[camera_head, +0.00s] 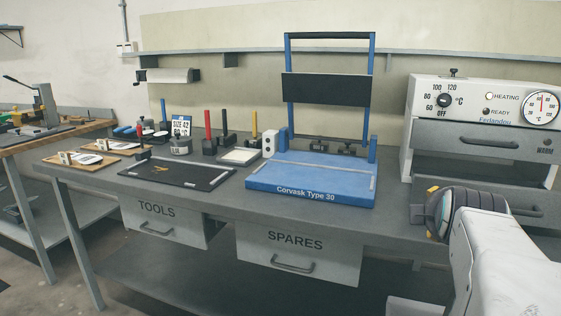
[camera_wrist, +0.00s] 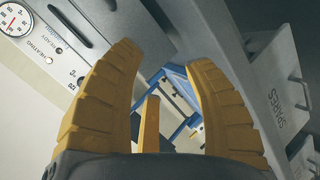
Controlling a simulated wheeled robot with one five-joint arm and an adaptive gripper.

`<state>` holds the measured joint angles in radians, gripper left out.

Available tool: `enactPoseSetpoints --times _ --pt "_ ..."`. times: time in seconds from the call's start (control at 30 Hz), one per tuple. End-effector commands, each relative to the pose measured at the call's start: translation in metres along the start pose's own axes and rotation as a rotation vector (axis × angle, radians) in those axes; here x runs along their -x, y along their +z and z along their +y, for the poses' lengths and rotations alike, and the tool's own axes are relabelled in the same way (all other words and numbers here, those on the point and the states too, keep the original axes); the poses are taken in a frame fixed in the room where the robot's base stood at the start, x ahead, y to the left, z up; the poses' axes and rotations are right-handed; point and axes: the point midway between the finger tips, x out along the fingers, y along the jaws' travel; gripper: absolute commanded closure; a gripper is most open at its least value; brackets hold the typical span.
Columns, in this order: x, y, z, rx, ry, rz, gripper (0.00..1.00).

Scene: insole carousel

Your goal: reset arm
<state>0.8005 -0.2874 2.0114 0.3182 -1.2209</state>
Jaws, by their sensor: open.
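My gripper (camera_wrist: 167,65) shows in the wrist view with its ribbed yellow fingers spread apart and nothing between them. In the head view, my white arm comes in from the lower right, and its dark wrist end hides most of the gripper. The arm's end is in front of the bench, below the heating unit (camera_head: 480,135). The wrist view is tilted, with the heating unit (camera_wrist: 75,60) at the upper left and the SPARES drawer (camera_wrist: 280,95) at the right.
The grey bench (camera_head: 225,215) carries a blue Corvask Type 30 press (camera_head: 270,186), a black mat (camera_head: 205,181) and small tool holders. The TOOLS drawer (camera_head: 160,232) and SPARES drawer (camera_head: 295,262) hang below, both looking shut. A wooden bench (camera_head: 55,139) stands at left.

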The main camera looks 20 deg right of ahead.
Motion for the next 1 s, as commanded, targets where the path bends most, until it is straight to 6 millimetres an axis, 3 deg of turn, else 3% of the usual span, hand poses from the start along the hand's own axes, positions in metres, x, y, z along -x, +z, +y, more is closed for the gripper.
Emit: enactPoseSetpoints --times 0.03,0.2,0.43,0.6,0.8,1.0 --pt "0.017 -0.021 0.004 -0.033 -0.05 0.024 0.53" --pt "0.054 -0.062 -0.024 -0.161 -0.222 0.057 0.53" --pt "0.117 -0.099 -0.058 -0.305 -0.453 0.035 0.53" --pt "0.17 -0.113 -0.077 -0.386 -0.607 -0.028 0.53" --pt "0.228 -0.113 -0.094 -0.451 -0.747 -0.137 0.53" --pt "0.268 -0.105 -0.102 -0.487 -0.824 -0.237 0.53"
